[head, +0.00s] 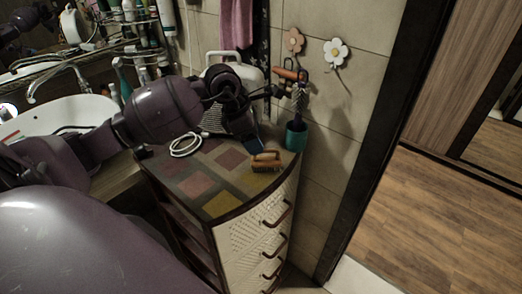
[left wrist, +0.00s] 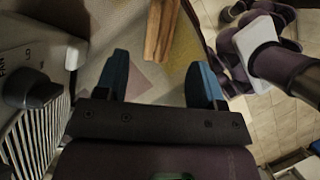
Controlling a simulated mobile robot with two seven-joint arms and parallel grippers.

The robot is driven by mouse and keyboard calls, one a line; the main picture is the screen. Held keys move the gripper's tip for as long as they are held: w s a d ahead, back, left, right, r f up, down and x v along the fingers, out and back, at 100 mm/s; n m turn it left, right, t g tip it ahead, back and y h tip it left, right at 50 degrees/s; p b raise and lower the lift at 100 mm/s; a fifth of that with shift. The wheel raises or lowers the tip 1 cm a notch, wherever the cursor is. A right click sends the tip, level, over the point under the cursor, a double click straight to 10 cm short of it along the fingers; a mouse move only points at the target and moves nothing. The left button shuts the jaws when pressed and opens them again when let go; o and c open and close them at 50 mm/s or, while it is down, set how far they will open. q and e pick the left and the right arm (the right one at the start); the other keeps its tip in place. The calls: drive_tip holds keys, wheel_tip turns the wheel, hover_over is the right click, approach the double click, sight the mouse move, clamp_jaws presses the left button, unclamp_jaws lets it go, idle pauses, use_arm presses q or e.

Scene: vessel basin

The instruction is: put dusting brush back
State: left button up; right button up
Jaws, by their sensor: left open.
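A wooden brush (head: 265,161), which looks like the dusting brush, lies on the patterned top of the drawer cabinet (head: 213,205), near its right edge. In the left wrist view the wooden piece (left wrist: 160,30) lies ahead of the fingers, roughly in line with the gap between them. My left gripper (head: 256,142) points down just behind the brush in the head view. Its blue fingertips (left wrist: 158,72) are apart with nothing between them. Whether they touch the brush cannot be told. My right gripper does not show.
A teal cup (head: 297,137) stands at the cabinet's right back corner, below an orange-handled item (head: 289,74). Flower hooks (head: 335,51) are on the wall. A white heater (left wrist: 35,75) is close left of the gripper. A white cable (head: 185,145) lies nearby.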

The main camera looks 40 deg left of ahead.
use_arm(q)
drive_tip(key=v, duration=0.5)
drive_tip(key=shift+s+r, duration=0.1)
drive_tip(key=shift+r, duration=0.15)
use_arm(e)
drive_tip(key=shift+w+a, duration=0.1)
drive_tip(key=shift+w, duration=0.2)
